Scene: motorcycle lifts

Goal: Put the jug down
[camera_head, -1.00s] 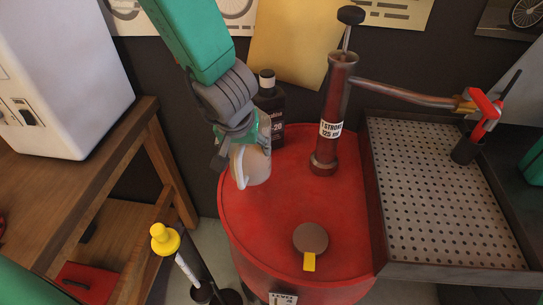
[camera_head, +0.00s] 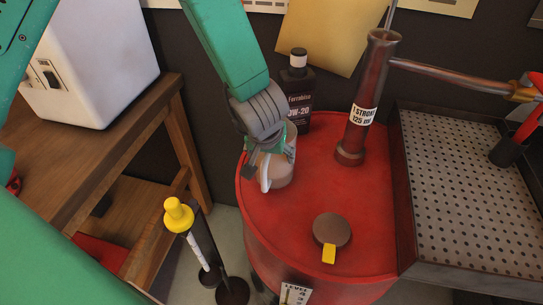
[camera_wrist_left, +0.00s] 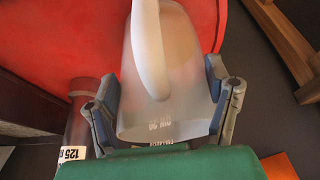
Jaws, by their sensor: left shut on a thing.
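The jug (camera_head: 283,168) is a pale, translucent vessel with a white handle, over the left part of the red drum's top (camera_head: 300,215). My left gripper (camera_head: 262,150) is shut on it, with the arm coming down from above. In the left wrist view the jug (camera_wrist_left: 185,75) lies between the two fingers (camera_wrist_left: 168,95), its handle facing the camera and the red drum top behind it. The jug's base looks at or just above the drum top; I cannot tell whether it touches. My right gripper is not in view.
A dark oil bottle (camera_head: 298,95) stands behind the jug. A red-brown hand pump (camera_head: 368,95) stands on the drum, and a round brown object with a yellow tab (camera_head: 331,231) lies in front. A perforated metal tray (camera_head: 460,200) is at right. The drum top's middle is clear.

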